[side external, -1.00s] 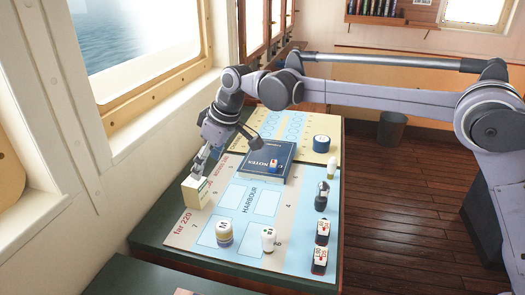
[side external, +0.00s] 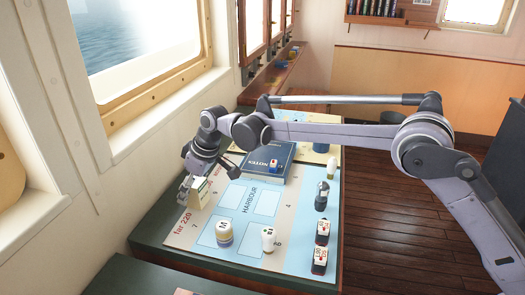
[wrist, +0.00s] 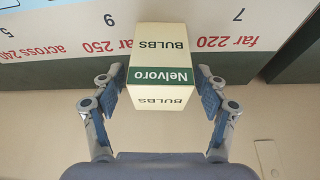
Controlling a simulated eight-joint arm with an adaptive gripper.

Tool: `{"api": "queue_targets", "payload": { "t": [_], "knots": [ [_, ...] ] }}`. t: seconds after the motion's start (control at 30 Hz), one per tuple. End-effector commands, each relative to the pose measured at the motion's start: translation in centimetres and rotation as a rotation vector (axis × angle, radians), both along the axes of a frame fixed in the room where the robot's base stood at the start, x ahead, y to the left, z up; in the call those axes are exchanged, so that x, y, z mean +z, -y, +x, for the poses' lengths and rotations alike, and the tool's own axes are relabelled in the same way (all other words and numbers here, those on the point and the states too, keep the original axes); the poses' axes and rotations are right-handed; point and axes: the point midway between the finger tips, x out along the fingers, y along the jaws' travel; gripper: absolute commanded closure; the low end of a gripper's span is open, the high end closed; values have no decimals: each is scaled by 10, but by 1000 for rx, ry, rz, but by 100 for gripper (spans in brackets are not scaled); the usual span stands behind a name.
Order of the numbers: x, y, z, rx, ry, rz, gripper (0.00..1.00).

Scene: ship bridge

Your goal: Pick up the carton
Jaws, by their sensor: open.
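The carton (wrist: 160,60) is a cream box with a green band reading Nelvoro and the word BULBS. It stands at the left edge of the printed chart (side external: 180,236), near the window wall; the side view shows it too (side external: 202,197). My gripper (wrist: 158,92) is open, with one blue-padded finger on each side of the carton's near end. A gap shows beside at least the right finger; contact on the left I cannot tell. In the side view my gripper (side external: 186,189) is low at the carton's left and hides part of it.
A dark blue book (side external: 262,160) with a small item on it lies behind. A round tub (side external: 224,233), a white bulb-like piece (side external: 268,238) and black-and-white boxes (side external: 320,258) stand on the chart. The window wall (side external: 130,190) is close on the left.

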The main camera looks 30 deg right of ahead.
Motion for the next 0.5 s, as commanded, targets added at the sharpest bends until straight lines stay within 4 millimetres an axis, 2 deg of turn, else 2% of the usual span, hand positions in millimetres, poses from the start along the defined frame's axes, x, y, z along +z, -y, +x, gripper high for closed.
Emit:
{"api": "queue_targets", "payload": {
  "t": [0.13, 0.4, 0.43, 0.5],
  "knots": [
    [-15, -4, 4, 0, 0, 0, 26],
    [-18, -5, 5, 0, 0, 0, 26],
    [-18, -5, 5, 0, 0, 0, 29],
    [-18, -5, 5, 0, 0, 0, 50]
  ]
}}
